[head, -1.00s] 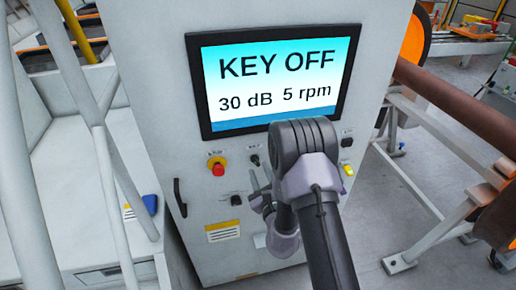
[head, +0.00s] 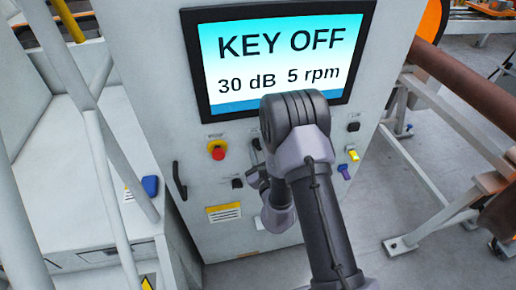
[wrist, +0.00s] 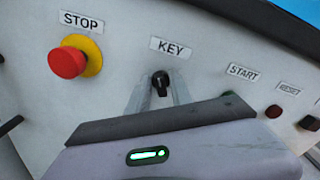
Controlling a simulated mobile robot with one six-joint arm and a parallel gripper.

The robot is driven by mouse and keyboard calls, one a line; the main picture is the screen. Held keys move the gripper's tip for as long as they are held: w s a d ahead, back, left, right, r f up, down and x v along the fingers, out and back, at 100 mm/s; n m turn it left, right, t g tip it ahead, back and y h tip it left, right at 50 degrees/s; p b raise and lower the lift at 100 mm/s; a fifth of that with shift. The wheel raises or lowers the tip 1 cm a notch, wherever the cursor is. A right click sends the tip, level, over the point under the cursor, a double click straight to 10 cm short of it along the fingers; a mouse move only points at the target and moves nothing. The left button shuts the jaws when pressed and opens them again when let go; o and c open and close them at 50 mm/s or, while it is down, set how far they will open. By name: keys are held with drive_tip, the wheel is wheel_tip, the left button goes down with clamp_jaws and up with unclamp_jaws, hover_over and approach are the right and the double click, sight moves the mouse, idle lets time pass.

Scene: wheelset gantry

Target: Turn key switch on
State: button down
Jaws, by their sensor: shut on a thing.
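The key switch (wrist: 160,80) is a small black knob under a KEY label on the white panel, seen in the wrist view. My gripper (wrist: 160,90) is at it, with its two narrow grey fingers on either side and shut on the knob. The knob points roughly up and down in that view. In the head view, my arm hides most of the gripper and part of the panel. The screen (head: 277,60) above reads KEY OFF, 30 dB and 5 rpm.
A red STOP button (wrist: 68,62) on a yellow base is left of the key switch. A START button (wrist: 237,106) and RESET button (wrist: 274,111) are to the right. White railings (head: 92,110) stand left of the cabinet. A brown shaft (head: 465,110) on a white frame is at right.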

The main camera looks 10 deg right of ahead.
drive_tip(key=m+p, duration=0.1)
drive_tip(key=m, duration=0.4)
drive_tip(key=shift+d+r+m, duration=0.1)
drive_tip(key=shift+d+m, duration=0.05)
drive_tip(key=shift+m, duration=0.25)
drive_tip(key=m+p, duration=0.1)
drive_tip(key=m, duration=0.4)
drive_tip(key=shift+d+m, duration=0.15)
drive_tip(key=shift+m, duration=0.55)
drive_tip(key=c, duration=1.4)
unclamp_jaws()
drive_tip(key=shift+c, duration=0.2)
drive_tip(key=shift+d, duration=0.1)
